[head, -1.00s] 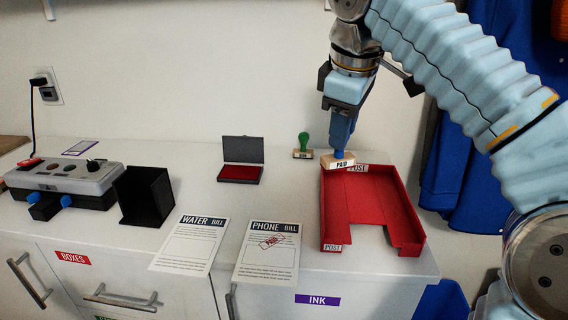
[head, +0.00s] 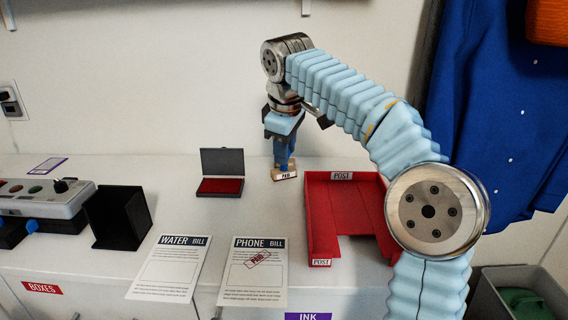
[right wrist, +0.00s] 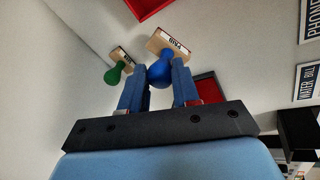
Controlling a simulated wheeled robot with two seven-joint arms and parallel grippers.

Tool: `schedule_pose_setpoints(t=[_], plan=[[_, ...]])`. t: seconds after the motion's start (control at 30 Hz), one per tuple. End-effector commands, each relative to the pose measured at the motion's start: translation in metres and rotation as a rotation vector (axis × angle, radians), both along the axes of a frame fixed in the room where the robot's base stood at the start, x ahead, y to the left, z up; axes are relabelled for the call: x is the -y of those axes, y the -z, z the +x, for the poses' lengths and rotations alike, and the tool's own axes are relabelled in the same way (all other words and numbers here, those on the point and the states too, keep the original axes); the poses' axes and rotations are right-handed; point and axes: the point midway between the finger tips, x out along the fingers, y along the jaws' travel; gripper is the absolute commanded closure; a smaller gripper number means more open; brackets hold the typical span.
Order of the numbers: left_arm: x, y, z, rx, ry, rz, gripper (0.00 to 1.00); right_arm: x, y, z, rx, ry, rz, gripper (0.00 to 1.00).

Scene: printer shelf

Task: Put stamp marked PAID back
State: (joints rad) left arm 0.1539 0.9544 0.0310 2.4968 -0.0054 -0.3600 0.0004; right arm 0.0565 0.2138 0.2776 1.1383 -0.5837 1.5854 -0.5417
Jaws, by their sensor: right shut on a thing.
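The PAID stamp, a wooden block with a blue handle, shows in the head view (head: 285,174) between the ink pad and the red tray. My right gripper (head: 284,155) is shut on its blue handle, with the block below the fingers near the counter top. Whether the block touches the counter I cannot tell. In the right wrist view the stamp (right wrist: 171,46) sits at the fingertips (right wrist: 158,80). Beside it there stands a second stamp with a green handle (right wrist: 115,73); in the head view this one is hidden behind my gripper. My left gripper is not in view.
A red POST tray (head: 322,215) lies right of the stamp. An open ink pad (head: 220,187) lies to its left. A water bill (head: 167,268) and a phone bill (head: 253,275), with a red stamp mark, lie in front. A black holder (head: 118,217) stands further left.

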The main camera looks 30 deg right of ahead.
Motion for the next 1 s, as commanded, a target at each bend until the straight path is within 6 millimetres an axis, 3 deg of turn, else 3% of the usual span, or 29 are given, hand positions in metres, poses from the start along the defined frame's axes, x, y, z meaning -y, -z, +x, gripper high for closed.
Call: schedule_pose_setpoints(t=[0.1, 0.2, 0.6, 0.63, 0.77, 1.0], plan=[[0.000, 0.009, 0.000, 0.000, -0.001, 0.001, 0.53, 0.002, 0.026, 0.005, -0.005, 0.002, -0.001, 0.89], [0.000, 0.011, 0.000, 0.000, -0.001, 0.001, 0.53, 0.002, 0.036, 0.005, -0.003, 0.003, 0.000, 0.89], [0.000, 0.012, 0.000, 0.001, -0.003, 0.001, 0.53, 0.001, 0.041, 0.005, -0.002, 0.000, 0.000, 0.89], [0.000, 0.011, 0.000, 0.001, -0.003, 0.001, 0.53, 0.001, 0.040, 0.005, -0.003, 0.000, 0.000, 0.65], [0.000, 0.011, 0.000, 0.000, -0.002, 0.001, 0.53, 0.001, 0.040, 0.005, -0.002, 0.000, 0.000, 0.45], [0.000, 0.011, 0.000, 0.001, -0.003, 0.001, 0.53, 0.001, 0.040, 0.005, -0.002, 0.000, 0.000, 0.44]])
